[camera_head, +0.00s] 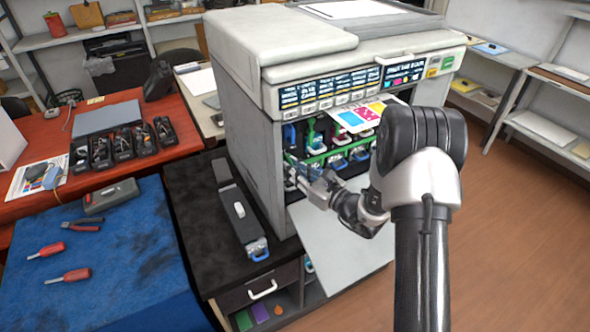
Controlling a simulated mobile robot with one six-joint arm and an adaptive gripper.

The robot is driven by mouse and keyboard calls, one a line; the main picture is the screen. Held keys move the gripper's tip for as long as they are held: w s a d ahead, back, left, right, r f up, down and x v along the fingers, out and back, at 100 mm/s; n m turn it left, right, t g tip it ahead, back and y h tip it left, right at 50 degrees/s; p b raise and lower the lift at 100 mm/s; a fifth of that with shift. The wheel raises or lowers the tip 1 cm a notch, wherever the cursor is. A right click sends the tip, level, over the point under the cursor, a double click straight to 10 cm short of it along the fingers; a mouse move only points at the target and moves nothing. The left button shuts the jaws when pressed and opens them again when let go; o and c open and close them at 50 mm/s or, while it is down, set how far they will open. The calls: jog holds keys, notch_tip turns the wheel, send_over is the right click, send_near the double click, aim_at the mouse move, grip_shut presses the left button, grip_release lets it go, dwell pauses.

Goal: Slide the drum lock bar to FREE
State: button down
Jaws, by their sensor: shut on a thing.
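The grey printer stands open at the front, its light front door (335,240) folded down. Inside the bay, a green bar (338,152), which looks like the drum lock bar, runs across the row of colored cartridge ends. My gripper (293,168) reaches into the left side of the bay and is shut at the left part of this bar. The fingertips are small and partly lost against the bay, so the exact grip is hard to see. My arm hides the right part of the bay. No FREE marking can be read.
A dark cartridge (240,215) with a blue end lies on the black cabinet top left of the printer. Screwdrivers (68,276) and pliers (82,226) lie on the blue mat (130,290). A sheet with color patches (360,115) hangs above the bay. The floor at right is clear.

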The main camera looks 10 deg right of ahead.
jog(key=shift+w+d+r, duration=0.1)
jog(key=shift+w+r, duration=0.15)
jog(key=shift+r, duration=0.15)
jog(key=shift+w+d, duration=0.2)
jog(key=shift+d, duration=0.35)
jog(key=shift+w+d, duration=0.1)
jog(key=shift+d, duration=0.35)
dwell(0.4)
jog(key=c, duration=2)
grip_release()
jog(key=o, duration=0.4)
jog(key=shift+w+f, duration=0.15)
jog(key=shift+w, duration=0.1)
jog(key=shift+o, duration=0.6)
jog(key=shift+f, duration=0.1)
jog(key=shift+s, duration=0.1)
jog(key=shift+o, duration=1.4)
jog(key=shift+s+f, duration=0.1)
jog(key=shift+f, duration=0.1)
jog(key=shift+f+b, duration=0.1)
jog(key=shift+b, duration=0.2)
